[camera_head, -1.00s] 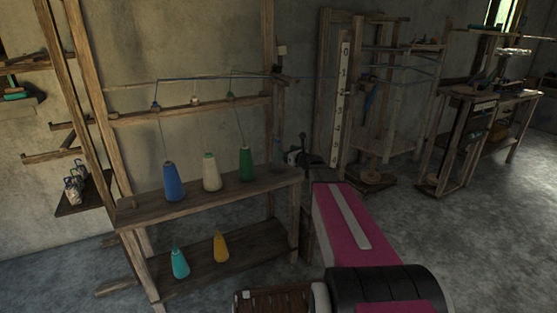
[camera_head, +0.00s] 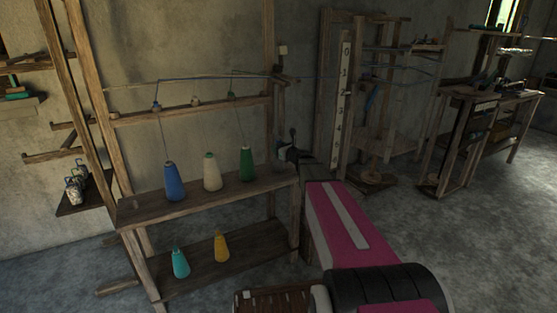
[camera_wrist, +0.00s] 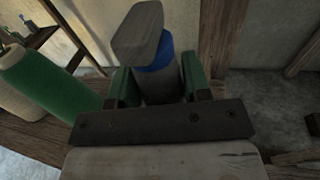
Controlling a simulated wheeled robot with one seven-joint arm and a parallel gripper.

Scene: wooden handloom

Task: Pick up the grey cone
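In the wrist view, the grey cone (camera_wrist: 160,85) stands between the two green-padded fingers of my gripper (camera_wrist: 160,88). In the head view, my gripper (camera_head: 287,146) is at the right end of the upper shelf (camera_head: 210,202), right of the green cone (camera_head: 246,164). The grey cone is not clearly visible there.
A white cone (camera_head: 211,172) and a blue cone (camera_head: 174,182) stand left of the green one. A teal cone (camera_head: 180,263) and a yellow cone (camera_head: 221,247) stand on the lower shelf. A wooden post (camera_head: 272,110) rises beside my gripper. Threads run above the cones.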

